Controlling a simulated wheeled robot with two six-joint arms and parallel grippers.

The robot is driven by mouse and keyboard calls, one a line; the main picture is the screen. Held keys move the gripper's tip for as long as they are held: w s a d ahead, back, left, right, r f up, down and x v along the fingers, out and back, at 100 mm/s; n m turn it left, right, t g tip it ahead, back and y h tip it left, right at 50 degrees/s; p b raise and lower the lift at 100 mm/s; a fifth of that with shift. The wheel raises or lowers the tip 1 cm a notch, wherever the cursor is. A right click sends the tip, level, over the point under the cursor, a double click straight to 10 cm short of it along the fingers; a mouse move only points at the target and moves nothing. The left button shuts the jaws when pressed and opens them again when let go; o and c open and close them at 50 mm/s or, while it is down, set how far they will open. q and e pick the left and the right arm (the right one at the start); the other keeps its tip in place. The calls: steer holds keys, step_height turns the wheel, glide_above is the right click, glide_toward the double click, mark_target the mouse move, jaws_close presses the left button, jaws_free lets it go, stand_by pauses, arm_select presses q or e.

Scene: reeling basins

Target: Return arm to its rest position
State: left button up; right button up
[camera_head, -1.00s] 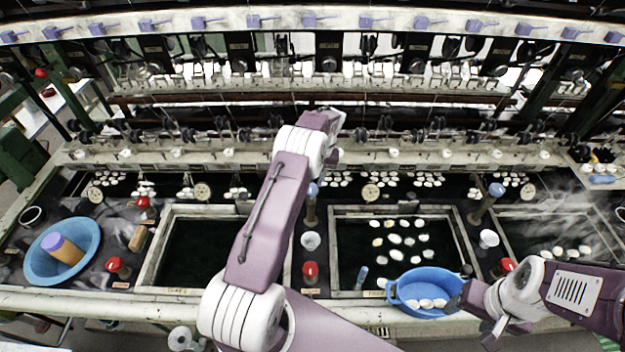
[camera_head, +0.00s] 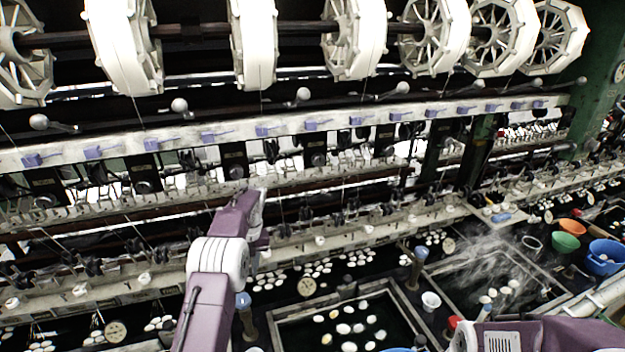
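My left arm (camera_head: 208,285) rises from the bottom, left of the middle, and reaches toward the machine. Its far end, where the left gripper (camera_head: 262,196) would be, is small and turned away, so its fingers cannot be made out. My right arm (camera_head: 540,333) shows only in part at the bottom right, and its gripper is below the picture edge. A sliver of a blue basin (camera_head: 397,349) shows at the bottom edge; its contents are out of view.
A dark water basin (camera_head: 345,322) with several white cocoons lies in front. Another steaming basin (camera_head: 500,275) is to its right. An orange bowl (camera_head: 571,226), a green bowl (camera_head: 565,242) and a blue bucket (camera_head: 605,257) stand at the right. Large white reels (camera_head: 355,40) span the top.

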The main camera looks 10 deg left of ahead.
arm_select(q)
steer(key=s+d+n, duration=0.4)
steer(key=s+n, duration=0.4)
steer(key=n, duration=0.2)
steer(key=s+d+f+n+t+h+b, duration=0.1)
steer(key=s+d+n, duration=0.4)
steer(key=s+n, duration=0.4)
steer(key=s+d+n+t+h+b, duration=0.1)
steer(key=s+d+n, duration=0.3)
steer(key=s+n, duration=0.5)
steer(key=shift+d+f+n, duration=0.4)
steer(key=shift+n, duration=0.8)
